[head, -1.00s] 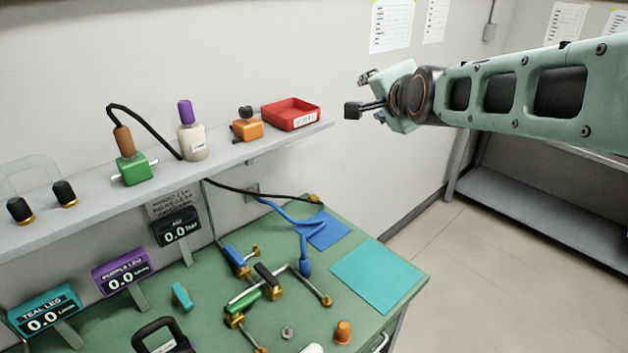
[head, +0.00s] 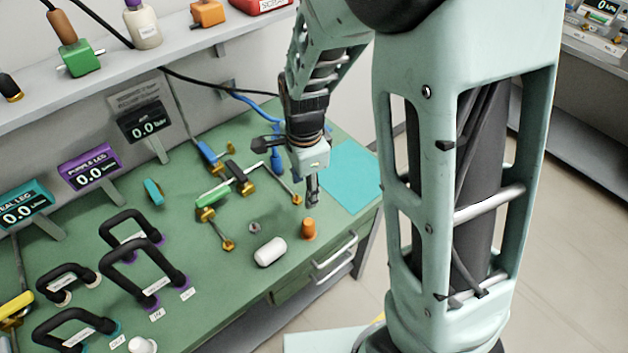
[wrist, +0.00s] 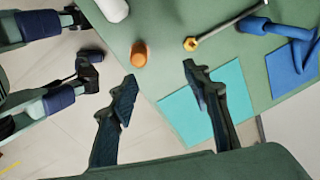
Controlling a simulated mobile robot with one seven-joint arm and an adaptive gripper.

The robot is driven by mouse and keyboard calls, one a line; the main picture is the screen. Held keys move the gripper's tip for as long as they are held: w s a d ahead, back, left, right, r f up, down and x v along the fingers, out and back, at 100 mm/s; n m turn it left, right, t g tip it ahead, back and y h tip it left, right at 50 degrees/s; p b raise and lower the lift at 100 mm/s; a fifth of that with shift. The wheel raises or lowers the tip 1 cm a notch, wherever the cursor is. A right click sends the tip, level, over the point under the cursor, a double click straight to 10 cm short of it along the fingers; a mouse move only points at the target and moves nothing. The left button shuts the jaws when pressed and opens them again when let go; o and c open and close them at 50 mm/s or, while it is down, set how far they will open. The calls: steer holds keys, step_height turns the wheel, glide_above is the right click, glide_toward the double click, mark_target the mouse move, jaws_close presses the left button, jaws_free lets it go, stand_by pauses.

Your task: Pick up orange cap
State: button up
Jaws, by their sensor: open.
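The orange cap (head: 309,229) stands upright on the green bench near its front edge. It also shows in the wrist view (wrist: 139,54), beyond my fingertips and a little left of the gap between them. My gripper (head: 312,196) points down above the bench, over and just behind the cap in the head view. In the wrist view my gripper (wrist: 160,80) has its two dark fingers spread apart with nothing between them. It does not touch the cap.
A white cylinder (head: 270,252) lies left of the cap, with a small grey nut (head: 254,227) behind it. Brass-ended pipe fittings (head: 228,244) stand further left. A teal mat (head: 346,176) lies flat to the right. Black handles (head: 145,270) stand at the left.

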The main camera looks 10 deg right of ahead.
mark_target(308, 222)
steer(key=shift+s+d+f+g, duration=0.1)
steer(key=shift+s+f+g, duration=0.15)
steer(key=shift+s+f, duration=0.3)
steer(key=shift+s+d+f+g, duration=0.1)
steer(key=shift+s+f+g, duration=0.2)
steer(key=shift+s, duration=0.4)
step_height(308, 222, down, 4)
steer(key=shift+s+f, duration=0.15)
steer(key=shift+f, duration=3.25)
steer(key=shift+c, duration=0.6)
steer(key=c, duration=1)
steer(key=shift+o, duration=0.2)
steer(key=shift+r, duration=0.1)
